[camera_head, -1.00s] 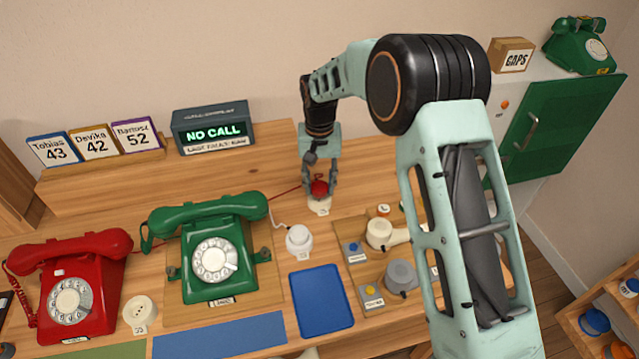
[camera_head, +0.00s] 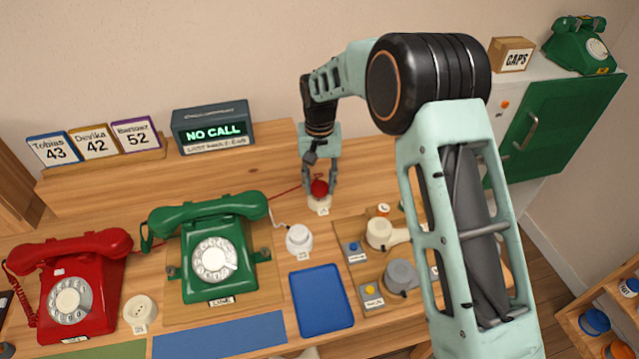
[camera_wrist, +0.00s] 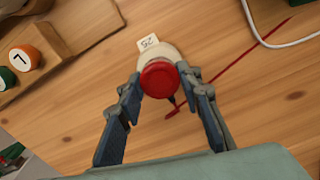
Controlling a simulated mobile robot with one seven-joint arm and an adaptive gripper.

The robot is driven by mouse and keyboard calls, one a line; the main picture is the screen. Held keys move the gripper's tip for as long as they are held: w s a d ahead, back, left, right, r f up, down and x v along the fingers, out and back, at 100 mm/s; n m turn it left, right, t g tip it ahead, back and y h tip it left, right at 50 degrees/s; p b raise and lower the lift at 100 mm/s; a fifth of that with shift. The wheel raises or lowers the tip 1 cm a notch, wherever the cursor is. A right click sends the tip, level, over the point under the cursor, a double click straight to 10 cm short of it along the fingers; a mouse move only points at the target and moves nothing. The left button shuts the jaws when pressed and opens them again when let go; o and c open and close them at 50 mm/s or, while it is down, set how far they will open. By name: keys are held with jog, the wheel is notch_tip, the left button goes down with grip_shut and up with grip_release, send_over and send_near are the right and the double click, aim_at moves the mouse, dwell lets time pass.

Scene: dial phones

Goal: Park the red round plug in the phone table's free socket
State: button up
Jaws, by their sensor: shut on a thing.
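The red round plug (camera_head: 319,187) is between the fingers of my gripper (camera_head: 320,191), which is shut on it. In the wrist view the red plug (camera_wrist: 159,79) sits over a white round socket (camera_wrist: 160,50) with a paper label; I cannot tell whether it is seated or just above. A red cord (camera_wrist: 230,64) runs from it across the wood. Another white socket (camera_head: 139,313), with bare holes, stands between the red phone (camera_head: 70,290) and the green phone (camera_head: 213,258). A third socket (camera_head: 299,238) holds a white plug with a white cord.
A blue tray (camera_head: 322,300) lies in front. A board with a cream part (camera_head: 380,234), a grey part (camera_head: 401,275) and buttons is to its right. A sign (camera_head: 212,130) reads NO CALL. Name cards (camera_head: 94,143) stand at the back left. My arm hides part of the table's right.

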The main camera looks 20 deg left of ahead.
jog(key=shift+f+b, duration=0.45)
jog(key=shift+f, duration=0.3)
jog(key=o, duration=1.1)
jog(key=shift+r, duration=0.1)
notch_tip(320, 180, up, 12)
